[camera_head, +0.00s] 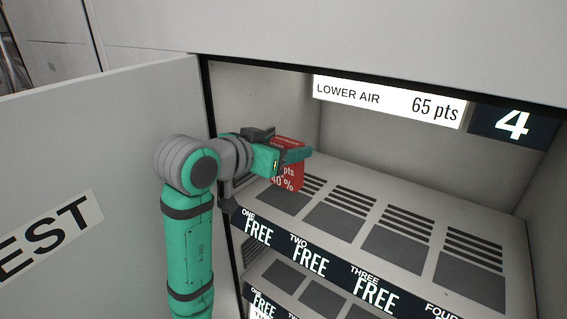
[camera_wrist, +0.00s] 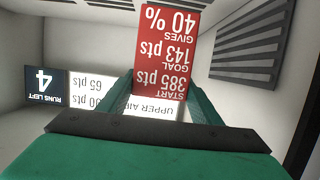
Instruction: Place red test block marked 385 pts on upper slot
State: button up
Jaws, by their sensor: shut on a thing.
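The red test block (camera_head: 287,178) is held between the fingers of my gripper (camera_head: 286,157) inside the open cabinet. In the wrist view the block (camera_wrist: 165,45) reads, upside down, "START 385 pts, GOAL 143 pts, GIVES 40 %". My gripper's green fingers (camera_wrist: 160,105) are shut on it from both sides. The upper shelf (camera_head: 400,200) has several dark slot plates with raised bars. The block is over the leftmost one, slot ONE (camera_head: 262,196), which it and my arm partly hide. I cannot tell whether the block touches the shelf.
Front labels ONE, TWO (camera_head: 309,258) and THREE (camera_head: 373,291) read "FREE"; FOUR is cut off. A lower shelf (camera_head: 285,272) lies beneath. An open door (camera_head: 120,130) stands left of my arm. A "LOWER AIR 65 pts" sign (camera_head: 388,101) and a "4" panel (camera_head: 512,124) hang above.

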jog(key=shift+w+a+f, duration=0.2)
jog(key=shift+w+f, duration=0.25)
jog(key=shift+f, duration=0.15)
jog(key=shift+w+f, duration=0.15)
jog(key=shift+f, duration=1.5)
jog(key=shift+f, duration=0.15)
jog(key=o, duration=1.4)
